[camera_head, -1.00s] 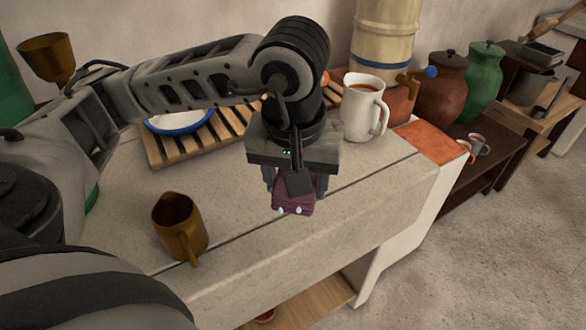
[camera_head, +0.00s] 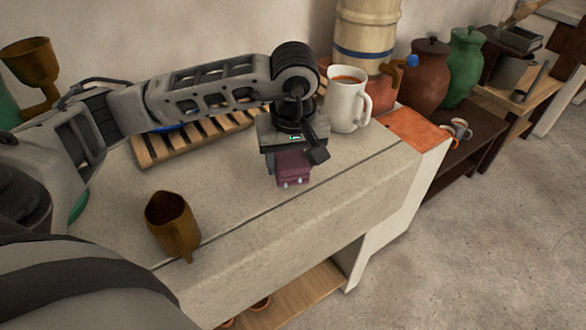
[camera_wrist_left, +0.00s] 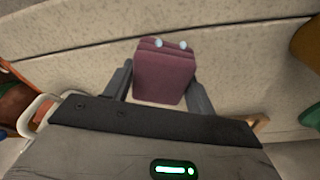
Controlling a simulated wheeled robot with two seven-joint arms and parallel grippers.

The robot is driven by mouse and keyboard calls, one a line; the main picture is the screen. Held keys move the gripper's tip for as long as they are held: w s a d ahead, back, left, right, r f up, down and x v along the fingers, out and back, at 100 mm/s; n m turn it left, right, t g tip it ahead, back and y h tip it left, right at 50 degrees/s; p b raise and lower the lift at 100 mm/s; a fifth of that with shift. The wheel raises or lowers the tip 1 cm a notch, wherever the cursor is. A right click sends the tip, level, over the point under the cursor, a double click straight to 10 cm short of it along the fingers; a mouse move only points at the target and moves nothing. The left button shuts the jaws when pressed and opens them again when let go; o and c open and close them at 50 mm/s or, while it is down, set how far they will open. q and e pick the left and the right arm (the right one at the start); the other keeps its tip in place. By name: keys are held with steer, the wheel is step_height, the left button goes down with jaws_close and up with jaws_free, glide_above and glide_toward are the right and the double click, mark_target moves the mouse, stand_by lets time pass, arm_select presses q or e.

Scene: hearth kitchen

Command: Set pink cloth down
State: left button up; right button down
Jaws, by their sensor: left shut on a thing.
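My left gripper (camera_head: 292,170) is shut on the folded pink cloth (camera_head: 293,166), which looks dark mauve with two small pale spots at its lower edge. The gripper points down over the pale stone counter (camera_head: 330,190), between the slatted rack and the front edge. In the left wrist view the cloth (camera_wrist_left: 164,75) sits between the two fingers (camera_wrist_left: 160,88), with the counter and its dark seam behind it. I cannot tell whether the cloth touches the counter. My right gripper is not in view.
A white mug (camera_head: 345,103) with brown liquid stands close to the right of my gripper. A brown jug (camera_head: 172,224) stands at the front left. A wooden slatted rack (camera_head: 150,150) lies behind. An orange tile (camera_head: 413,127) covers the counter's right end. Bare counter lies between jug and gripper.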

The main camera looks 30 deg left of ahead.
mark_target(293, 172)
arm_select(q)
steer(key=shift+w+f, duration=0.35)
steer(key=shift+f, duration=0.1)
step_height(293, 172, down, 3)
steer(key=shift+p, duration=0.4)
steer(key=shift+w+f, duration=0.1)
steer(key=shift+f+b, duration=0.2)
steer(key=shift+b, duration=0.1)
steer(key=o, duration=1)
steer(key=shift+r, duration=0.15)
